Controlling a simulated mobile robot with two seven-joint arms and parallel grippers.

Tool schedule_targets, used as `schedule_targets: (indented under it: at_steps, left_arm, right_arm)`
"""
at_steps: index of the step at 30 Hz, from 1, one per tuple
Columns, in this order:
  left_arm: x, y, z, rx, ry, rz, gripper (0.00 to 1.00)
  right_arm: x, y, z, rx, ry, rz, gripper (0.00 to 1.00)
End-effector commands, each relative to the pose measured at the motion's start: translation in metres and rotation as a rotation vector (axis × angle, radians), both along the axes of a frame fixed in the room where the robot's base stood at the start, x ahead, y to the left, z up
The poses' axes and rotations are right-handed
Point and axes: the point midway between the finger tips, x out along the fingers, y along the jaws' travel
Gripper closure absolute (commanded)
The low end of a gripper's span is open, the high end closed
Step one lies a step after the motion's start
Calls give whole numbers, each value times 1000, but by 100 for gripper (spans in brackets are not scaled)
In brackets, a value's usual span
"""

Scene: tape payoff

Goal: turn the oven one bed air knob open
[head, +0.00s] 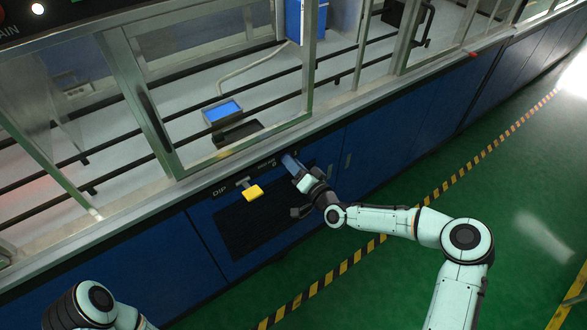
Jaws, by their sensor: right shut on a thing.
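A blue knob (291,162) sits on the blue front panel below the machine's ledge, to the right of a yellow knob (253,192). Its small label is too blurred to read fully, so I cannot confirm from the lettering that it is the oven one bed air knob. My right gripper (300,176) reaches the panel from the right and is shut on the blue knob. The gripper hides the knob's lower part. Part of my left arm shows at the bottom left, but its gripper is out of view.
The yellow knob stands by the lettering "DIP" above a dark grille (240,225). Metal frames and dark rails (250,80) run above the ledge. Behind them are a blue-topped box (222,111) and a black tray (237,133). The green floor (400,270) has yellow-black striped tape.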

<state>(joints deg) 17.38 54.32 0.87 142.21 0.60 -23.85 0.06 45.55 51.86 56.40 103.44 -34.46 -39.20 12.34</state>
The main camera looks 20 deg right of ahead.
Motion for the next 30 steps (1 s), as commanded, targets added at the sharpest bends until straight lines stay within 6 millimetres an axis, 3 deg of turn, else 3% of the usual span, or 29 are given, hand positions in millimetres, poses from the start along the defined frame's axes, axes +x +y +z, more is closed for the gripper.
schedule_targets:
  at_steps: [18, 30]
  left_arm:
    - [8, 0, -17, 4, -27, 5, 57]
    - [9, 0, -20, 4, -32, 6, 57]
  right_arm:
    - [0, -1, -3, 506, 185, 0, 98]
    - [0, -1, -3, 656, 239, 1, 98]
